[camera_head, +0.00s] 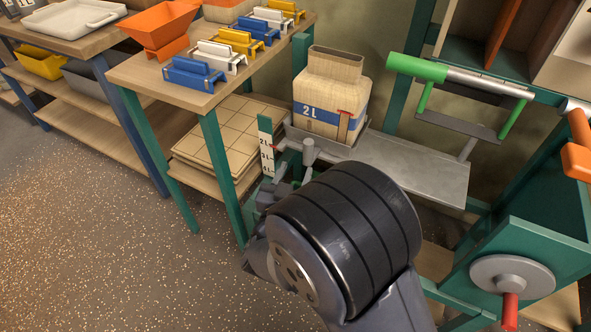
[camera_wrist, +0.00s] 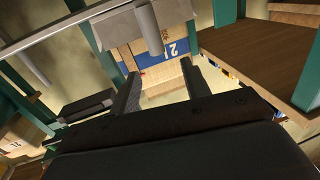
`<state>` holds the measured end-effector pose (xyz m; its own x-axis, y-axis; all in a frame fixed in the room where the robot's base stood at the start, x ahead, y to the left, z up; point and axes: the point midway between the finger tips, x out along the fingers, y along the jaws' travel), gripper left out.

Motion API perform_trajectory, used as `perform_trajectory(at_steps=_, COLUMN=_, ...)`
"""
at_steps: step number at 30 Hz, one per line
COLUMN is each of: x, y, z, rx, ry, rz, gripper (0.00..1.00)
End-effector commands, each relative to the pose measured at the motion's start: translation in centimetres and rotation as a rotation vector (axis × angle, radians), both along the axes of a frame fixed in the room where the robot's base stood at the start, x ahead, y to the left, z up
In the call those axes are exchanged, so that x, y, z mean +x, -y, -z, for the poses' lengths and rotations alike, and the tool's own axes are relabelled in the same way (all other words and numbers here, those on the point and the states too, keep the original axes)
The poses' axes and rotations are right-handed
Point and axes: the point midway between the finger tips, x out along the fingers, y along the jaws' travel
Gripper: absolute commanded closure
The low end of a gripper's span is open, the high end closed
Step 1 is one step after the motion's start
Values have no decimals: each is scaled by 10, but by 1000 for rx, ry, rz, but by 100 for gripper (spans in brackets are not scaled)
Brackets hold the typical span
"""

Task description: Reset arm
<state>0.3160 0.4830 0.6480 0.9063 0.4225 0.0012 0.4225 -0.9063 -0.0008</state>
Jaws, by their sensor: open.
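My arm's black joint fills the lower middle of the head view and hides part of my gripper. In the wrist view my gripper (camera_wrist: 163,82) is open, its two dark fingers apart with nothing held between them. A tan container with a blue 2L band (camera_head: 328,95) stands upright on a grey metal tray (camera_head: 300,138). In the wrist view its blue band (camera_wrist: 165,56) shows upside down beyond the fingertips. A grey upright handle (camera_head: 309,152) stands at the tray's front, close to my gripper; it also shows in the wrist view (camera_wrist: 150,28), apart from the fingers.
A white scale marked in litres (camera_head: 266,145) stands left of the handle. A wooden table (camera_head: 190,88) holds an orange hopper (camera_head: 160,28) and several coloured stands. A green frame with a crank disc (camera_head: 512,277) is at right. Floor at lower left is clear.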

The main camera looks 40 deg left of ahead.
Motion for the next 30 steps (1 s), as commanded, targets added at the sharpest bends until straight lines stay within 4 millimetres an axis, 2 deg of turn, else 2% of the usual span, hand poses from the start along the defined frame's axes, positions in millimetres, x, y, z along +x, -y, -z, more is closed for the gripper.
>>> perform_trajectory(at_steps=8, x=10, y=-4, z=1, rx=2, ry=-1, rz=4, gripper=55)
perform_trajectory(at_steps=24, x=94, y=-40, z=2, rx=0, ry=-1, rz=6, gripper=55)
perform_trajectory(at_steps=27, x=102, y=-44, z=1, rx=-1, ry=0, rz=5, gripper=55)
perform_trajectory(at_steps=30, x=101, y=-39, z=1, rx=-1, ry=0, rz=4, gripper=55)
